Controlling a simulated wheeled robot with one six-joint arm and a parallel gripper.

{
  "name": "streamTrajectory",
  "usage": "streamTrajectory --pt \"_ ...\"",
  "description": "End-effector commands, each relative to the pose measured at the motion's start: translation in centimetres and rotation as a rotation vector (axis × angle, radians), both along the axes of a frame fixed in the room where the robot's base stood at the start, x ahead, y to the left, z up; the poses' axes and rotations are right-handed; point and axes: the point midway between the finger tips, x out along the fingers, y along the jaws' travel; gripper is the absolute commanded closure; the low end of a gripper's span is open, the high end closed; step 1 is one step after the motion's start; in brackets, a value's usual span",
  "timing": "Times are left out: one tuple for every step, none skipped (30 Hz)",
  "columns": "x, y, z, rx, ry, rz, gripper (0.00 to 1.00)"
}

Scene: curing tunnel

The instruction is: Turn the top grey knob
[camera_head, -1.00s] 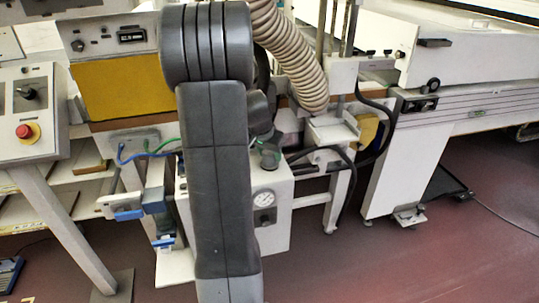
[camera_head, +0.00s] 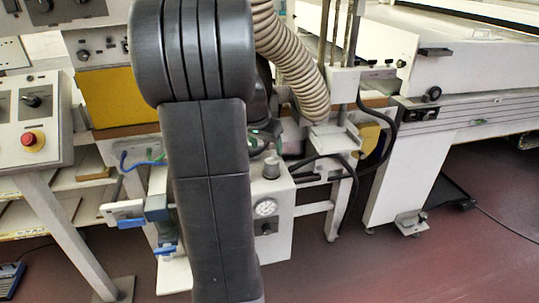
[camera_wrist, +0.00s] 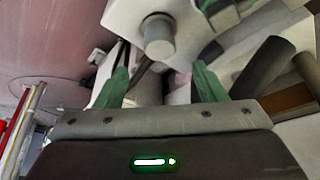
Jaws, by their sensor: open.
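The grey knob (camera_head: 271,168) stands on top of a white box (camera_head: 278,215) with a round gauge on its front. In the wrist view the knob (camera_wrist: 158,37) shows as a round grey cap on a pale surface, just beyond the gap between my fingers. My gripper (camera_wrist: 161,68) is open, with one green finger on each side and nothing between them. The fingers look apart from the knob. In the head view my dark arm hides most of my gripper; a bit of green shows just above and left of the knob.
A ribbed hose (camera_head: 292,65) hangs above the box, and black cables (camera_head: 325,158) run to its right. A blue-handled valve (camera_head: 125,213) is at left. A control panel with a red button (camera_head: 29,139) stands far left. Open red floor lies at right.

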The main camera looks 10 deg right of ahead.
Motion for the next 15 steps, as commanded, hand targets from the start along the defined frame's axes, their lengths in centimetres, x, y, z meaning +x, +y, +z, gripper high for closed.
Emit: streamTrajectory --pt "-0.3 0.3 1.2 0.000 -0.005 0.001 0.36" --pt "-0.4 0.4 1.7 0.000 -0.003 0.001 0.36" --pt "-0.6 0.6 2.3 0.001 -0.003 0.001 0.36" --pt "-0.8 0.7 2.7 0.000 -0.003 0.001 0.36" --pt "-0.9 0.8 3.0 0.000 -0.002 0.002 0.36" --pt "-1.0 1.0 3.4 0.000 -0.001 0.001 0.36" --pt "-1.1 1.0 3.7 0.000 -0.001 0.001 0.36" --pt "-1.2 1.1 3.9 -0.001 -0.001 0.001 0.36" --pt "-1.3 1.1 4.1 0.000 -0.001 0.000 0.36" --pt "-1.3 1.1 4.2 0.000 -0.001 0.000 0.36" --pt "-1.3 1.2 4.3 0.000 -0.001 0.000 0.36" --pt "-1.4 1.2 4.4 0.000 0.000 0.000 0.36" --pt "-1.4 1.2 4.4 0.000 0.000 0.000 0.36" --pt "-1.4 1.2 4.4 0.000 0.000 0.000 0.36" --pt "-1.4 1.2 4.4 0.000 0.000 0.000 0.36"
